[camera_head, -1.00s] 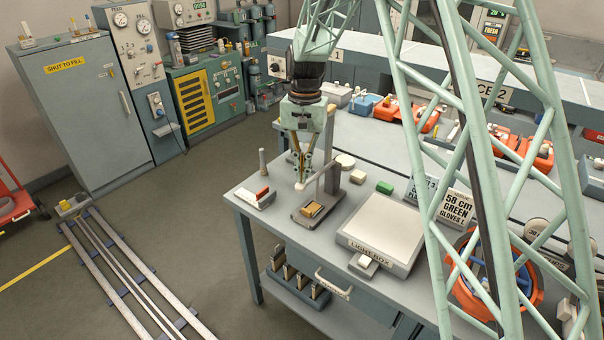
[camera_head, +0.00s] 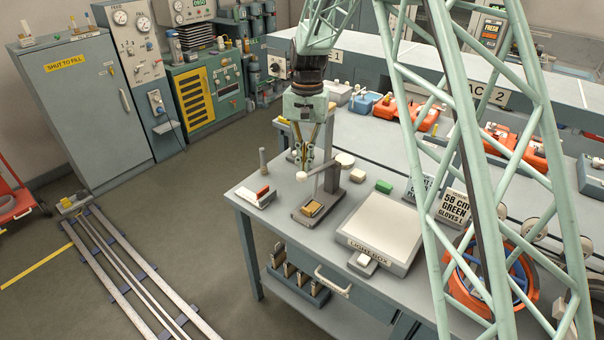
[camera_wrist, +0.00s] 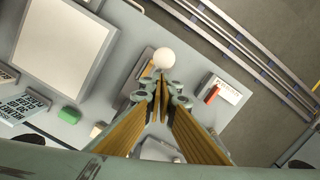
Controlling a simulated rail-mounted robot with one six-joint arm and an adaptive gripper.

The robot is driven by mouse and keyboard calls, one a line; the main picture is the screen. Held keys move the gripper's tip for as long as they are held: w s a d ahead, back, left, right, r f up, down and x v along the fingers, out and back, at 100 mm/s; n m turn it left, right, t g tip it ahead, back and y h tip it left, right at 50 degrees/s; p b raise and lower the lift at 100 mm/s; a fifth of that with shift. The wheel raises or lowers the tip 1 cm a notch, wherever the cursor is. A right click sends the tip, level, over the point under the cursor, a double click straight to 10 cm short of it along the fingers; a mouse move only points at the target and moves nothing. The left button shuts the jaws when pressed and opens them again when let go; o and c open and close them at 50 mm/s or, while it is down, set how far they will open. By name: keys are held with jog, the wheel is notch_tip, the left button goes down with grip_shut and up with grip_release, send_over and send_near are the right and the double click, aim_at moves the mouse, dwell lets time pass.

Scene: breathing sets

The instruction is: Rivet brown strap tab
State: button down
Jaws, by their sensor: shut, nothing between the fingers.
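A small bench press (camera_head: 322,200) stands on the near table, with an upright post and a lever arm ending in a round white knob (camera_head: 301,177). A brown strap tab (camera_head: 312,209) lies on its base, below the lever. My gripper (camera_head: 304,165) is shut and empty, pointing down just above the knob. In the wrist view the knob (camera_wrist: 165,57) shows just beyond my fingertips (camera_wrist: 160,80). Whether they touch it I cannot tell. The tab is partly hidden there behind the knob and fingers.
A light box (camera_head: 380,232) lies right of the press, with a green block (camera_head: 384,187) behind it. A tray with a red-topped piece (camera_head: 262,192) and a grey post (camera_head: 263,160) stand left. A sign (camera_head: 453,207) stands further right.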

notch_tip(320, 180, up, 11)
jog(key=w, duration=0.1)
jog(key=shift+r, duration=0.15)
dwell(0.4)
jog(key=shift+d+r, duration=0.1)
jog(key=shift+d, duration=0.05)
dwell(0.8)
jog(key=s+d+r+t+b, duration=0.1)
jog(key=s+d+r, duration=0.4)
jog(key=s, duration=0.3)
jog(key=s+d+r+n+t+b, duration=0.1)
jog(key=s+d+r, duration=0.35)
jog(key=s, duration=0.35)
jog(key=s+d+r+t+b, duration=0.1)
jog(key=s+d+r, duration=0.3)
jog(key=s+r, duration=0.3)
jog(key=s+d+f+b, duration=0.1)
jog(key=s+d+f, duration=0.1)
jog(key=s, duration=0.8)
jog(key=s+d+f+t+b, duration=0.1)
jog(key=s+d+f, duration=0.1)
jog(key=s, duration=0.8)
jog(key=s+d+f+n+t+b, duration=0.1)
jog(key=s+d+f, duration=0.1)
jog(key=s, duration=0.8)
jog(key=shift+d+f, duration=0.4)
jog(key=shift+d, duration=0.5)
